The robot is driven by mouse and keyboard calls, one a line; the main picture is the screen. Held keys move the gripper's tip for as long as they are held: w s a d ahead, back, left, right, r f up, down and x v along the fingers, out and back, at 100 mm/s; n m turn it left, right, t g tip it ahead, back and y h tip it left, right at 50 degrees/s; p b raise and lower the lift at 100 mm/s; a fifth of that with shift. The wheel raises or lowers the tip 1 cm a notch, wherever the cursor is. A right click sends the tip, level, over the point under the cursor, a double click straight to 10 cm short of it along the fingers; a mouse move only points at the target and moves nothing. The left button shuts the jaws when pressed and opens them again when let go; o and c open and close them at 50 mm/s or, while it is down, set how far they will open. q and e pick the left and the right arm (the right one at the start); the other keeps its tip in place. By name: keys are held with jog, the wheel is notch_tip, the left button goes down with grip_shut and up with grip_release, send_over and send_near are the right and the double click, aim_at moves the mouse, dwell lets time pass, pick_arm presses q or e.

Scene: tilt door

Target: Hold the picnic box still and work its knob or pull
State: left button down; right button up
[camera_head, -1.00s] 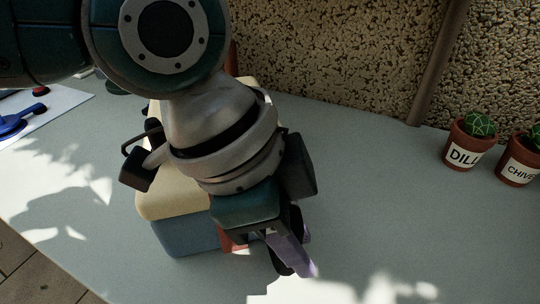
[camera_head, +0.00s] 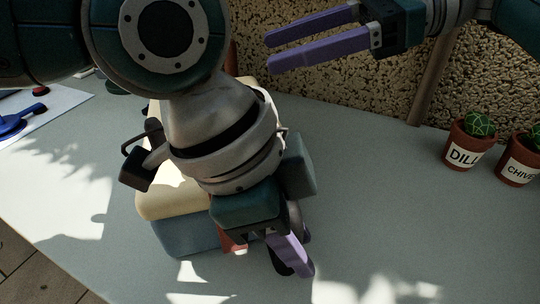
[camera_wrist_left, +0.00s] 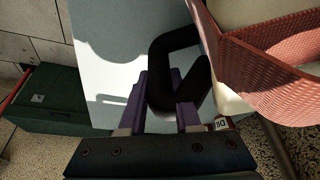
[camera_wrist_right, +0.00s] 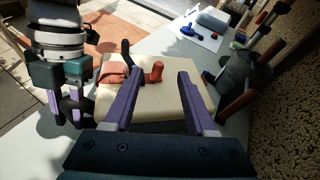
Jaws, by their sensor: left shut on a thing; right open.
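The picnic box (camera_head: 165,204) has a cream top and a blue lower body, and stands on the table largely hidden behind my left arm. Red woven panels (camera_wrist_left: 270,75) show in the left wrist view. My left gripper (camera_head: 298,272) is at the box's near right side, shut on a black curved handle (camera_wrist_left: 178,62). In the right wrist view the cream top (camera_wrist_right: 150,98) carries a red upright piece (camera_wrist_right: 155,72). My right gripper (camera_head: 268,57) is open and empty, above and behind the box; whether the red piece is a knob I cannot tell.
Two potted cacti labelled DILL (camera_head: 468,146) and CHIVE (camera_head: 517,165) stand at the right. Blue items (camera_head: 18,122) lie on a white sheet at the left. A rough stone wall (camera_head: 360,90) borders the back. The table's right front is clear.

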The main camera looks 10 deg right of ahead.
jog(key=shift+m+h, duration=0.4)
jog(key=shift+m, duration=0.5)
jog(key=x, duration=0.3)
jog(key=f+x, duration=0.1)
jog(key=x, duration=0.7)
jog(key=shift+w+d+f, duration=0.15)
jog(key=shift+f, duration=0.15)
grip_shut()
grip_release()
